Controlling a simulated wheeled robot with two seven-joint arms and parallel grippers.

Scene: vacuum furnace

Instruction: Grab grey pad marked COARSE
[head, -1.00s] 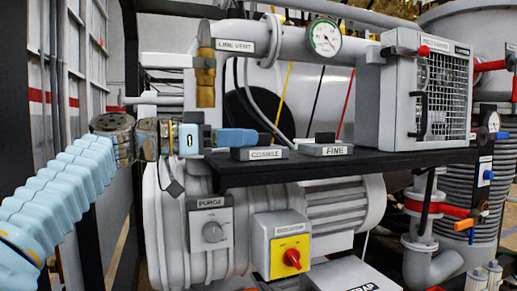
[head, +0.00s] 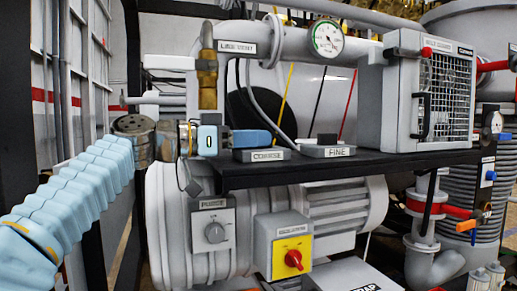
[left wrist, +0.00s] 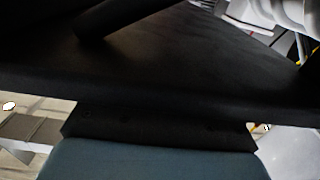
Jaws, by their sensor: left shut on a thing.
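The grey pad marked COARSE (head: 261,155) sits on the black shelf, its label facing me. The grey pad marked FINE (head: 327,151) lies to its right with a black block on top. My left gripper (head: 264,139) reaches in from the left, level with the shelf. Its blue fingers are shut at the top of the COARSE pad and hide the black block there. The pad appears to rest on the shelf still. The left wrist view shows my blue-grey gripper body and dark surfaces; the pad cannot be made out there. My right gripper is not in view.
The black shelf (head: 380,164) carries a grey caged box (head: 385,100) at the right. A brass valve (head: 207,75) hangs behind my gripper. A LINE VENT pipe with a gauge (head: 326,38) runs above. Below are a PURGE knob box (head: 213,233) and a red-knobbed yellow panel (head: 292,257).

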